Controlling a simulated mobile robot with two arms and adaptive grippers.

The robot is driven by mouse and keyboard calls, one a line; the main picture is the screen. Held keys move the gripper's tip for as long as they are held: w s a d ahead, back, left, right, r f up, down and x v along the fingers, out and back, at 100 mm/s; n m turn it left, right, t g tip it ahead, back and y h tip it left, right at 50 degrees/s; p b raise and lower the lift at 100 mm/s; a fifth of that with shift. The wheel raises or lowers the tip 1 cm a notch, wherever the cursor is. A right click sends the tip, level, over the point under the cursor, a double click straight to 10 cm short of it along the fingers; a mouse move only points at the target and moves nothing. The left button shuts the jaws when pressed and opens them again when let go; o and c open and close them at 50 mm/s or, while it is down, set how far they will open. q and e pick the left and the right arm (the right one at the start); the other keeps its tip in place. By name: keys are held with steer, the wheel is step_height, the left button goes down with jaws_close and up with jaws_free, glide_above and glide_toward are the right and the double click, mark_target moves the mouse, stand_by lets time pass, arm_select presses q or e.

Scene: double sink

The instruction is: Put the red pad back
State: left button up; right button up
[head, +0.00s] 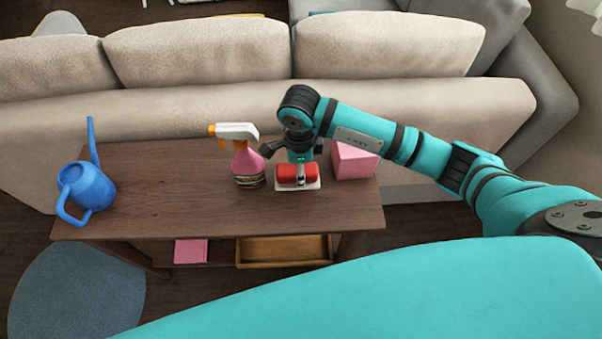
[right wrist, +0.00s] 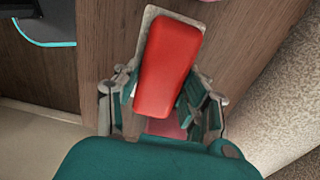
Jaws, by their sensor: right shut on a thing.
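The red pad (head: 284,172) is at the right part of the wooden table, over a pale flat base (head: 312,186). In the right wrist view the red pad (right wrist: 166,62) lies lengthwise between my fingers, with the edge of the pale base (right wrist: 148,20) showing behind it. My right gripper (head: 299,174) points down from above and is shut on the red pad. Its fingers also show on both sides of the pad in the right wrist view (right wrist: 164,108). I cannot tell whether the pad touches the base. My left gripper is not in view.
A pink spray bottle (head: 248,166) stands just left of the pad. A pink box (head: 354,160) is close on its right. A blue watering can (head: 88,186) stands at the table's left end. The wooden table (head: 165,195) is clear between can and bottle. A sofa (head: 200,105) stands behind.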

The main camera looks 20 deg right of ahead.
steer(key=shift+w+d+f, duration=0.1)
steer(key=shift+d+f, duration=0.05)
steer(key=shift+f, duration=1.65)
steer(key=shift+f, duration=0.1)
steer(key=o, duration=1)
step_height(320, 180, up, 12)
steer(key=shift+r, duration=0.15)
